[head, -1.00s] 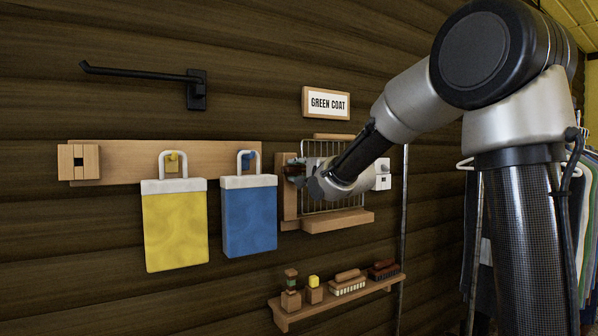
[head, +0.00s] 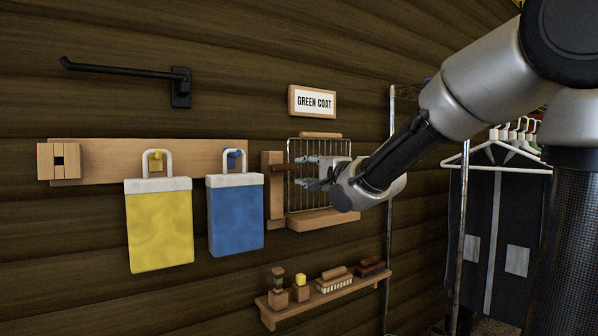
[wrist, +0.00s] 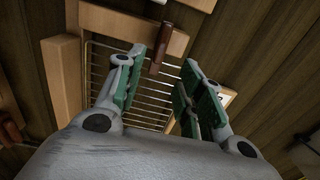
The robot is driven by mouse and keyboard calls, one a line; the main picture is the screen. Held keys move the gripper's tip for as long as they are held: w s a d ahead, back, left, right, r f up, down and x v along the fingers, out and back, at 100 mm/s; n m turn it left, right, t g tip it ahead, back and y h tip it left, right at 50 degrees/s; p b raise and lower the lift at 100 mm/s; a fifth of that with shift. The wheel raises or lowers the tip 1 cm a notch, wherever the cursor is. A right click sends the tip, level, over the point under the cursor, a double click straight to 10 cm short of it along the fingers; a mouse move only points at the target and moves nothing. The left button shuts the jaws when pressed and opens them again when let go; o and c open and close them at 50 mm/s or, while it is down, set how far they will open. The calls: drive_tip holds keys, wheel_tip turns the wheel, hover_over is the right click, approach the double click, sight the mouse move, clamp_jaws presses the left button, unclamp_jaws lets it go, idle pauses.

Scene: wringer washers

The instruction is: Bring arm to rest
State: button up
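My gripper (head: 306,172) is in front of the wire rack (head: 316,200) on the log wall. Its fingers point left, towards the rack's wooden upright (head: 275,192). In the wrist view my gripper (wrist: 163,62) has its green-padded fingers spread apart with nothing held between them. A brown peg (wrist: 160,45) shows beyond the fingertips. My arm reaches in from the right, bent, and is not folded in.
A yellow bag (head: 160,230) and a blue bag (head: 236,220) hang from a peg board (head: 100,160). A black hook (head: 130,71) is above. A small shelf (head: 330,299) holds brushes. Coats (head: 495,230) hang at right, near a metal pole (head: 390,200).

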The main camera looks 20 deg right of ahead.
drive_tip(key=shift+s, duration=0.2)
idle(0.3)
drive_tip(key=s+d+f+n+g+h, duration=0.2)
drive_tip(key=s+d+f+n+g, duration=0.15)
drive_tip(key=f, duration=0.45)
drive_tip(key=s+d+f+n+g+h, duration=0.3)
drive_tip(key=s+f+n+g, duration=0.15)
drive_tip(key=f, duration=0.35)
drive_tip(key=s+d+f+n+g, duration=0.2)
drive_tip(key=s+n, duration=0.1)
drive_tip(key=s, duration=0.9)
drive_tip(key=s+d+f+n+g, duration=0.2)
drive_tip(key=s+d+n+g, duration=0.1)
drive_tip(key=s, duration=0.9)
drive_tip(key=shift+s+d+h, duration=0.2)
drive_tip(key=shift+s+h, duration=0.1)
drive_tip(key=shift+s, duration=0.1)
